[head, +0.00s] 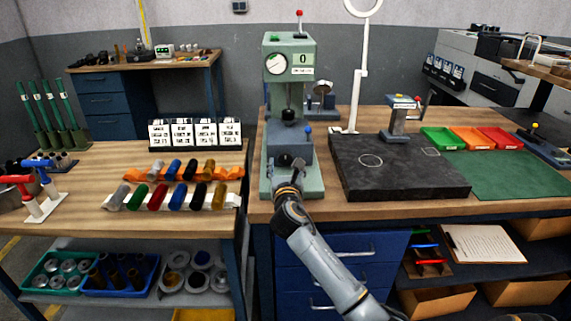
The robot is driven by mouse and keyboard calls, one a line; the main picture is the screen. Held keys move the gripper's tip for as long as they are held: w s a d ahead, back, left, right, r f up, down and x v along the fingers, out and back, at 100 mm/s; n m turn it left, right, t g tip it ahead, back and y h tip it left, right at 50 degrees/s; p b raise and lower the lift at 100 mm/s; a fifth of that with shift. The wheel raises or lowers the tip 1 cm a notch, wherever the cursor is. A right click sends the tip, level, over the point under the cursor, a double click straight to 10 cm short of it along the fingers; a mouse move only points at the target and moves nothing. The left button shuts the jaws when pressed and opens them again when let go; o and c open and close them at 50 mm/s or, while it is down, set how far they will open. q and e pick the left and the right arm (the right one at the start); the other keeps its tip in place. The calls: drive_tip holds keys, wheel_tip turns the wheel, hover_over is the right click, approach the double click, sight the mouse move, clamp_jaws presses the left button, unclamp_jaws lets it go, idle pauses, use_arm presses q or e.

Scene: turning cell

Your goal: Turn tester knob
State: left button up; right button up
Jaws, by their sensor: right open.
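The tester (306,90) is a pale green upright machine on the bench, at the middle of the head view. A red-tipped knob (299,13) stands on top, and a small blue knob (308,130) sits lower on the right. A dark round part (288,114) is below the head. My right gripper (290,162) is open in front of the tester's lower part and hides some of it. I cannot tell whether it touches anything. My left gripper is out of view.
A black slab (405,178) lies right of the tester, with a white lamp post (357,95) behind it. Green, orange and red trays stand further right. Coloured cylinders lie in racks (131,206) on the left bench. A green mat (515,172) is mostly clear.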

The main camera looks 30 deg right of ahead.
drive_tip(key=shift+w+d, duration=0.3)
drive_tip(key=shift+w, duration=0.2)
drive_tip(key=c, duration=1.1)
drive_tip(key=shift+c, duration=0.2)
drive_tip(key=shift+m, duration=0.4)
